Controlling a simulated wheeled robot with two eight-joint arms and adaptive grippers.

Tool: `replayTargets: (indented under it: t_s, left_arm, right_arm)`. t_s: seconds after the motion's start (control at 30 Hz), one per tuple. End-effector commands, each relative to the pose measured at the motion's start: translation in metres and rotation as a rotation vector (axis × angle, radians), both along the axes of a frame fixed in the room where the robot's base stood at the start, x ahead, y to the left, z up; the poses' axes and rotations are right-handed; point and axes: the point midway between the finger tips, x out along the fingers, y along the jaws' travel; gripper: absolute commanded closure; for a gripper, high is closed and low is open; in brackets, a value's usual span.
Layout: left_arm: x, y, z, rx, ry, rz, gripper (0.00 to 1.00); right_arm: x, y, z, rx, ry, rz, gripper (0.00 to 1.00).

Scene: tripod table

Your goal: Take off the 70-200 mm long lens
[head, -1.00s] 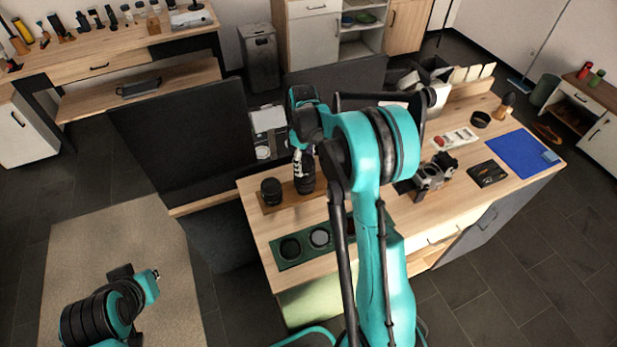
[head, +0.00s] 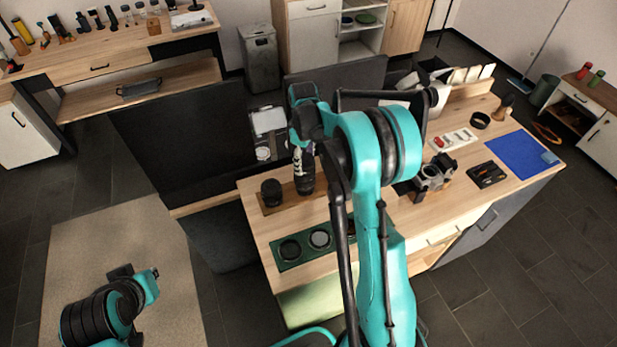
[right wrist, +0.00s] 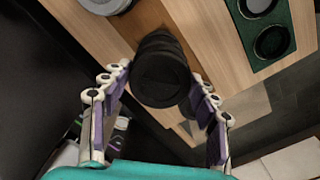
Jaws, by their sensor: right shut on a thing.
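My right gripper (head: 304,160) is over the wooden board on the table. In the right wrist view, the fingers of my right gripper (right wrist: 161,80) are on either side of a black lens (right wrist: 162,72), shut on it. This lens also shows below the gripper in the head view (head: 305,185). I cannot tell whether its base touches the board. A second black lens (head: 271,192) stands at the board's left end.
A green tray (head: 272,258) with round recesses lies in front of the wooden board (head: 270,209). A black case (head: 487,174), a blue mat (head: 521,155) and a black ring (head: 480,120) lie on the right. Dark panels stand behind the table.

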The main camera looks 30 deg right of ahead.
Motion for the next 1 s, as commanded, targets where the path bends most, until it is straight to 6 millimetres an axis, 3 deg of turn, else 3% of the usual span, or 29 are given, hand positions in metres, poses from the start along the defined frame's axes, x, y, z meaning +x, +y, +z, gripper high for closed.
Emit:
replayTargets:
  t_s: [1.0]
  left_arm:
    - [0.000, 0.000, 0.030, 0.000, 0.000, 0.000, 1.00]
  right_arm:
    - [0.000, 0.000, 0.049, 0.000, 0.000, 0.000, 0.72]
